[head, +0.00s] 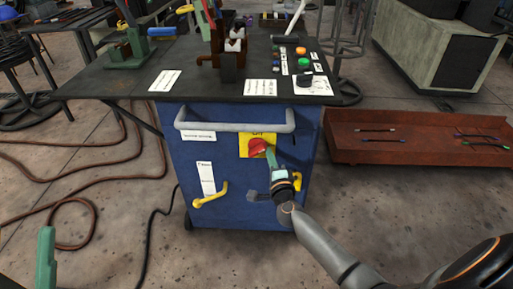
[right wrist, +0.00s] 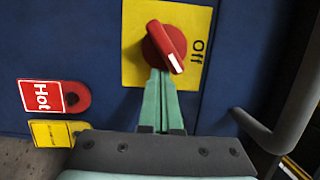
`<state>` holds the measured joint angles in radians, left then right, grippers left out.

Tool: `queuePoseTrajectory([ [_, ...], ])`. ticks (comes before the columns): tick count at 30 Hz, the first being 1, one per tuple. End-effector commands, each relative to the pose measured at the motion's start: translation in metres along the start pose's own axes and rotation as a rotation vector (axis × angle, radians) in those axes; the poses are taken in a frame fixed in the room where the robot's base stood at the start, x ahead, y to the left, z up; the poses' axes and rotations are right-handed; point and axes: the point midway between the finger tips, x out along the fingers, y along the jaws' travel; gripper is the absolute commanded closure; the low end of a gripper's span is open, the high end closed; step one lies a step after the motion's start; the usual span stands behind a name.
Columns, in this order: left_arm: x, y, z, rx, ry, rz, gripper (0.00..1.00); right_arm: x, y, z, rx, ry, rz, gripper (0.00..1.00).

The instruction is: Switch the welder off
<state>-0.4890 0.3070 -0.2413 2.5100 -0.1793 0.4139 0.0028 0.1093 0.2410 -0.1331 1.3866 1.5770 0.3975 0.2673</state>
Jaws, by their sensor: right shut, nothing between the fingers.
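The welder's switch is a red rotary knob (head: 258,147) on a yellow plate (head: 244,150), on the front of the blue cabinet (head: 230,180). In the right wrist view the knob (right wrist: 160,45) has a white mark on its lower right end, angled toward the lower right. The word "Off" is on the plate's right side there, and the mark sits just below and left of it. My right gripper (right wrist: 160,75) is shut and empty, its green fingertips at the knob's edge; contact cannot be told. My left gripper (head: 46,245) shows only partly at the lower left.
A grey bar handle (head: 235,127) runs above the switch. A yellow handle (head: 211,196) sticks out lower left. The dark tabletop (head: 200,85) holds clamps and buttons. A rust-red tray (head: 400,150) stands at right. Hoses (head: 75,200) lie on the left floor.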

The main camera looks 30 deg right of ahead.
Motion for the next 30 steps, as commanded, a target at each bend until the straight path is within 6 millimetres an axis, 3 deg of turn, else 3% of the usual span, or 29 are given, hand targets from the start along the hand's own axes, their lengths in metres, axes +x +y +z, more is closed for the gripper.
queuePoseTrajectory([
  [30,0.016,-0.007,-0.015,0.000,-0.002,-0.002,0.50,0.001,-0.018,0.002,0.000,-0.001,0.002,1.00],
])
